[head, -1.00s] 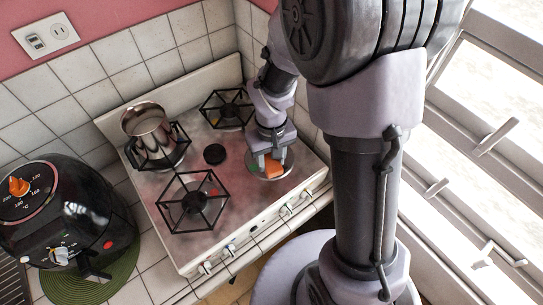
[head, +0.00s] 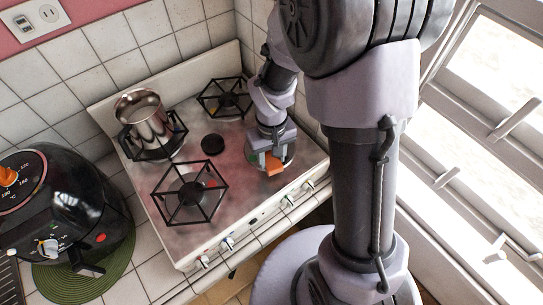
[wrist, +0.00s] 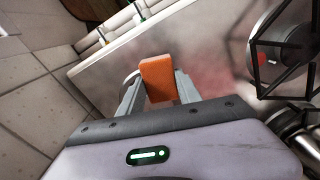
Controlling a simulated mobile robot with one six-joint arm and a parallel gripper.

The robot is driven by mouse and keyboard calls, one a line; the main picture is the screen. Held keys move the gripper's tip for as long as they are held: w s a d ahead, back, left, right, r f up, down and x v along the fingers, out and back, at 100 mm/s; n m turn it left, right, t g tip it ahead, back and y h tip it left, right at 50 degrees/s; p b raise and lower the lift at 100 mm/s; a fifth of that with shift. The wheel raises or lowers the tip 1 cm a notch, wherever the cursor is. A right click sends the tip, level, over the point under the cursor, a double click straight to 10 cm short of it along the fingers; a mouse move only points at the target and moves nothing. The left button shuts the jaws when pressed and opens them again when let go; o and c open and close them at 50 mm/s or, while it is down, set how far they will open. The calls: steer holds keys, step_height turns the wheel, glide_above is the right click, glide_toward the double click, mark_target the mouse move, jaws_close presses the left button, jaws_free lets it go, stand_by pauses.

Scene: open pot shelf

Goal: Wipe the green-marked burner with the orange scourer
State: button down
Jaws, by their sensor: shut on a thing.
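The orange scourer (head: 273,164) is clamped between the fingers of my gripper (head: 268,158). In the wrist view the scourer (wrist: 158,80) sticks out past the fingertips of my gripper (wrist: 157,88). The gripper is over the front right burner (head: 287,169), a round plate without a grate. A bit of green (head: 252,158) shows at its left edge. The gripper and scourer hide most of this burner; in the wrist view a sliver of its rim shows left of the scourer. I cannot tell whether the scourer touches the surface.
The white stove (head: 230,222) has reddish stains. Black grates stand at the front left (head: 190,194) and back right (head: 225,98). A steel pot (head: 145,120) sits on the back left burner. A black air fryer (head: 60,215) stands left of the stove.

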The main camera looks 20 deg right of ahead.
steer(key=shift+f+b, duration=0.85)
steer(key=shift+f, duration=0.1)
